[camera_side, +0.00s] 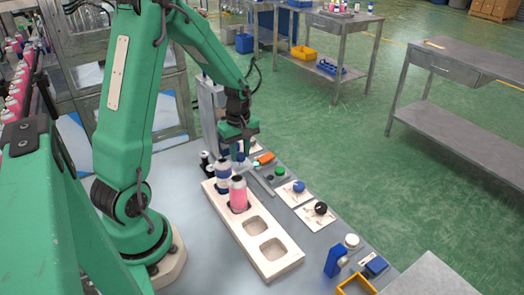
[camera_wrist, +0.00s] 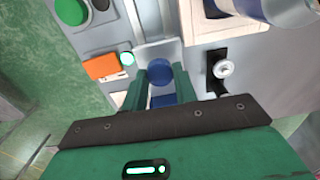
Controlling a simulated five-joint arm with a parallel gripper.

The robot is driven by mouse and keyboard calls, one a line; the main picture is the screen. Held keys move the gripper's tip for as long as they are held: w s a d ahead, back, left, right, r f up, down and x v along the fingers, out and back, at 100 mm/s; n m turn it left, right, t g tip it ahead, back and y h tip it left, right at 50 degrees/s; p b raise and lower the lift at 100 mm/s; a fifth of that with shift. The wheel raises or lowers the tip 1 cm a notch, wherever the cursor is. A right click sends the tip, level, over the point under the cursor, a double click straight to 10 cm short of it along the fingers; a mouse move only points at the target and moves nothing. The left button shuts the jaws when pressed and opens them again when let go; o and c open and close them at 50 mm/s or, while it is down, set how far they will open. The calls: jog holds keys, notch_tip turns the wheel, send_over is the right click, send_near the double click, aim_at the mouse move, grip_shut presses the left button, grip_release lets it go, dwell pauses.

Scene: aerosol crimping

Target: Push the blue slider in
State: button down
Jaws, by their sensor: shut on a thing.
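My gripper (camera_side: 240,140) points down at the far end of the bench, beside a grey upright column. In the wrist view its two green fingers (camera_wrist: 160,82) are closed on the blue slider (camera_wrist: 160,71), which shows a round blue top with a blue block just below it in the picture. The slider sits in front of a pale grey plate. In the side view a small bit of blue (camera_side: 240,156) shows under the gripper; the rest of the slider there is hidden. How far in the slider is I cannot tell.
An orange block (camera_wrist: 103,66) and a lit green-white ring (camera_wrist: 127,58) lie just left of the fingers. A white-topped black fitting (camera_wrist: 222,68) is to the right. A pale tray (camera_side: 290,262) holds a blue-white bottle (camera_side: 222,172) and a pink bottle (camera_side: 238,195). Knobs line the right edge.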

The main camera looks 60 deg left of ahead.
jog(key=shift+w+a+r, duration=0.1)
jog(key=shift+a, duration=0.25)
jog(key=c, duration=1.1)
grip_release()
jog(key=shift+d, duration=0.1)
jog(key=shift+r, duration=3.9)
